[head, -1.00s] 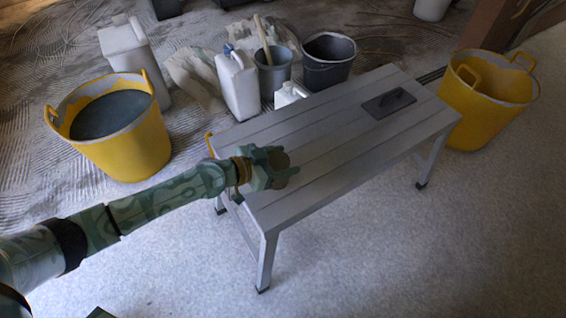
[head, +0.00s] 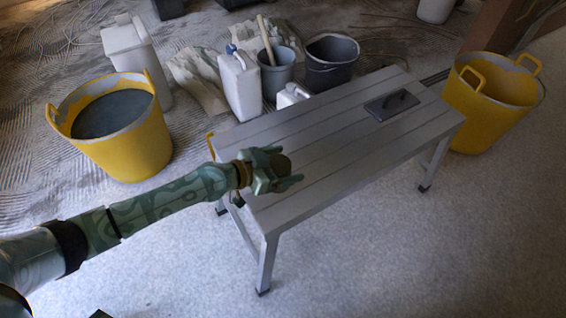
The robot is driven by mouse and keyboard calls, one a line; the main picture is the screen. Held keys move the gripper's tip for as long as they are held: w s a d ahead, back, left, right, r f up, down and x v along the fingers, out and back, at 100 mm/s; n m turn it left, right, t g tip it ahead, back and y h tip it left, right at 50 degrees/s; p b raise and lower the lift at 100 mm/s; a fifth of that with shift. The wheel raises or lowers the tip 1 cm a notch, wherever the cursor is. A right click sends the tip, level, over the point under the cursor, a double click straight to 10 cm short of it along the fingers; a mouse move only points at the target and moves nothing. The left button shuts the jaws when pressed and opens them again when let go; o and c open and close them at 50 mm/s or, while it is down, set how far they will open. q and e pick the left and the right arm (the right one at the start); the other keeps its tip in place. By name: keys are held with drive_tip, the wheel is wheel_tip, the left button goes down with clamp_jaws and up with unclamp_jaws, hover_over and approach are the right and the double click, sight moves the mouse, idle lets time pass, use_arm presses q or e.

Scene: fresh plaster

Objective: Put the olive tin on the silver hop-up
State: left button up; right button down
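The silver hop-up (head: 330,150) is a grey slatted bench standing on the floor in the middle of the view. My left gripper (head: 281,168) reaches in from the left over the hop-up's near left end. It is shut on the olive tin (head: 283,163), a small dark olive round shape between the fingers. The fingers and hand hide much of the tin. I cannot tell whether the tin touches the top or is held just above it. My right gripper is not in view.
Yellow tubs stand left (head: 125,145) and right (head: 475,115). Behind the hop-up are a white jug (head: 240,88), a grey bucket (head: 276,78) and a black bucket (head: 330,70). The hop-up's middle is clear.

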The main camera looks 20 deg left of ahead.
sight(277, 165)
use_arm(q)
drive_tip(key=p+v, duration=0.1)
drive_tip(key=v, duration=0.2)
drive_tip(key=shift+s+a+r, duration=0.25)
drive_tip(key=shift+r, duration=0.05)
drive_tip(key=v, duration=0.8)
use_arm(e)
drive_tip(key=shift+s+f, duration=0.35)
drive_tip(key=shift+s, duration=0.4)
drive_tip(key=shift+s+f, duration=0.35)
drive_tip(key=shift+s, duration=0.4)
